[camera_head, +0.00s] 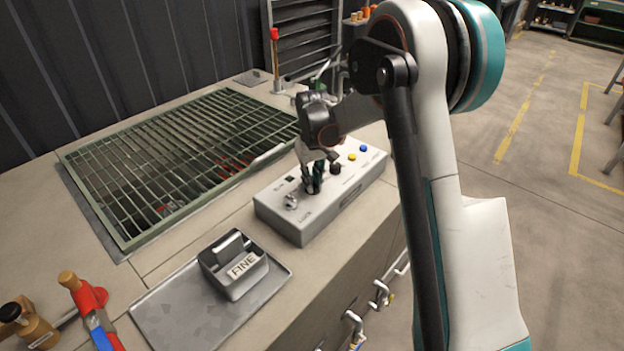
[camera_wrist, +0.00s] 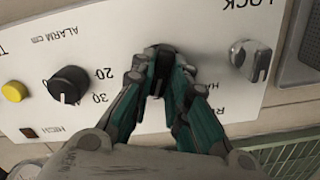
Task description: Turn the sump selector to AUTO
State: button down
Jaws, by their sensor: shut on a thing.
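The control panel (camera_head: 320,212) is a pale grey box on the bench; its face (camera_wrist: 110,35) fills much of the wrist view. My gripper (camera_head: 313,180) reaches down onto the panel. In the wrist view, my gripper (camera_wrist: 158,84) is shut on a black selector knob (camera_wrist: 158,54), with one finger on each side. The fingers hide most of the knob and the markings around it, so I cannot read which position it points to. No AUTO label is readable.
A second black knob (camera_wrist: 69,86) with numbers and a yellow button (camera_wrist: 14,92) sit on one side. A metal key switch (camera_wrist: 251,61) sits on the other. A green grating (camera_head: 180,150) and a metal tray (camera_head: 160,312) flank the panel.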

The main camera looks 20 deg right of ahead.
jog(key=m, duration=0.3)
jog(key=shift+d+m, duration=0.1)
jog(key=shift+m, duration=0.2)
jog(key=shift+m+p, duration=0.35)
jog(key=shift+m, duration=1.55)
jog(key=c, duration=1.6)
grip_release()
jog(key=shift+o, duration=0.2)
notch_tip(320, 180, up, 12)
